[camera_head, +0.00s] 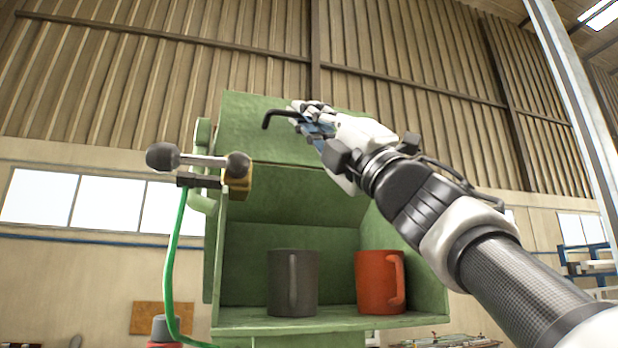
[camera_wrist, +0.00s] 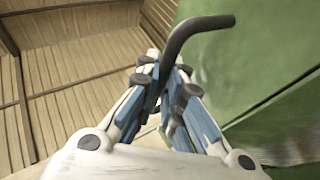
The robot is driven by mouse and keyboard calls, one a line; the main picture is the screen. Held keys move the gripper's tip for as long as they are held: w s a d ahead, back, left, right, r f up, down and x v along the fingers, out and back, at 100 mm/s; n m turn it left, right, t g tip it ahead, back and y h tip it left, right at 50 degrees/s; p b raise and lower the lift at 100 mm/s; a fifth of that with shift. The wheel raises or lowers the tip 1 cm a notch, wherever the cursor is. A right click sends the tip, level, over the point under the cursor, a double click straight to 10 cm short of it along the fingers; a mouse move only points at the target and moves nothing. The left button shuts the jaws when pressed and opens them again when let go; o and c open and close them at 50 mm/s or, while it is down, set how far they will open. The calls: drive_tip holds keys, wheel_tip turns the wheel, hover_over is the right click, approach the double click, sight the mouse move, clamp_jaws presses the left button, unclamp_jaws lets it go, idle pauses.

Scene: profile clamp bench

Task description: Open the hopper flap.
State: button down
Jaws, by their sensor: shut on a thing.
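The green hopper (camera_head: 213,265) stands ahead with its front opening uncovered. A broad green panel, which looks like the flap (camera_head: 250,125), is raised above the opening; its full outline is partly hidden by my gripper. A dark bent handle (camera_head: 277,116) sticks out at the panel's upper right. My gripper (camera_head: 312,115) is shut on this handle. In the wrist view the handle (camera_wrist: 195,32) runs up from between the fingers (camera_wrist: 167,92) and bends right in front of a green surface (camera_wrist: 265,60). Where the handle joins the panel is hidden.
A dark grey mug (camera_head: 280,283) and a red mug (camera_head: 375,282) stand on the hopper floor. A dark-knobbed lever (camera_head: 200,161) and a green cable (camera_head: 172,265) are at its left side. My arm reaches in from the lower right. Above the panel is free air.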

drive_tip(key=c, duration=1.7)
unclamp_jaws()
drive_tip(key=shift+f, duration=0.1)
drive_tip(key=v, duration=1.2)
drive_tip(key=shift+c, duration=0.3)
